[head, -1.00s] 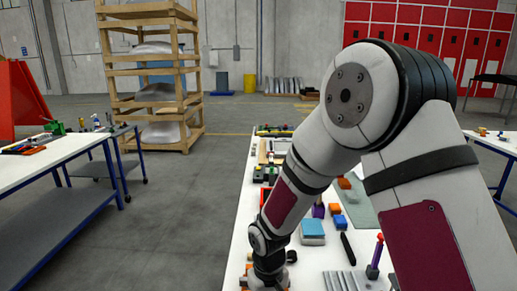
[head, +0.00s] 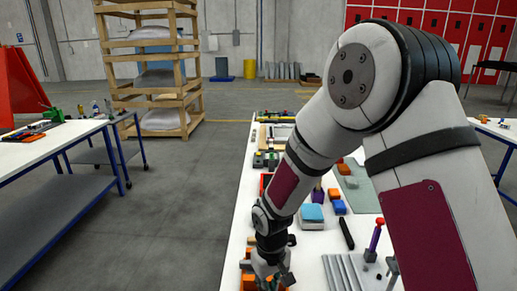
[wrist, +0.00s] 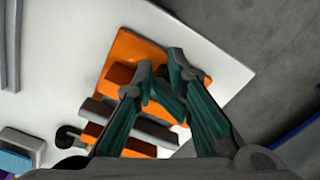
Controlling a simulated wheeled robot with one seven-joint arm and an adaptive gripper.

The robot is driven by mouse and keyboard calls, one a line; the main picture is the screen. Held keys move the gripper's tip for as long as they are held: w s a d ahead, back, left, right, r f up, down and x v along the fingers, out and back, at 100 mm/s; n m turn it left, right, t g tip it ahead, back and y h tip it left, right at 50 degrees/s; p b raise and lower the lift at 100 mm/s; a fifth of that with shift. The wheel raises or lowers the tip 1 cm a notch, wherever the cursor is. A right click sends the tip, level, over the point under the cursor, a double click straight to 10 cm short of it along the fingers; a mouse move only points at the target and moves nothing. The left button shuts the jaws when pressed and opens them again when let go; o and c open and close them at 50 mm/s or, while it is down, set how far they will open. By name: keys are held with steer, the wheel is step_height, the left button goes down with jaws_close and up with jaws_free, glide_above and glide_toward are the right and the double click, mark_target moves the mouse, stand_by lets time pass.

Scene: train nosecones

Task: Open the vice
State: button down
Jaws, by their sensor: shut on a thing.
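The vice is orange with dark grey jaw bars. In the wrist view its orange body (wrist: 135,45) lies on the white table near the edge, and grey bars cross its lower part. My gripper (wrist: 165,78) is over the vice, its teal-padded fingers close together and shut on a part of it. The fingers hide the gripped part, so I cannot tell exactly which part it is. In the head view the orange vice (head: 247,283) shows at the bottom of the picture, partly hidden by my gripper (head: 271,277).
The white table (head: 239,240) holds several blocks and tools. Open floor is to the left.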

steer(key=shift+w+a+r, duration=0.1)
steer(key=shift+w+a, duration=0.05)
steer(key=shift+s+p, duration=0.3)
steer(key=shift+s, duration=0.15)
steer(key=shift+r+p, duration=1.1)
steer(key=shift+r, duration=1.85)
steer(key=shift+s, duration=0.15)
step_height(320, 180, down, 6)
steer(key=shift+r, duration=0.2)
steer(key=shift+s+f, duration=0.2)
steer(key=shift+f, duration=0.1)
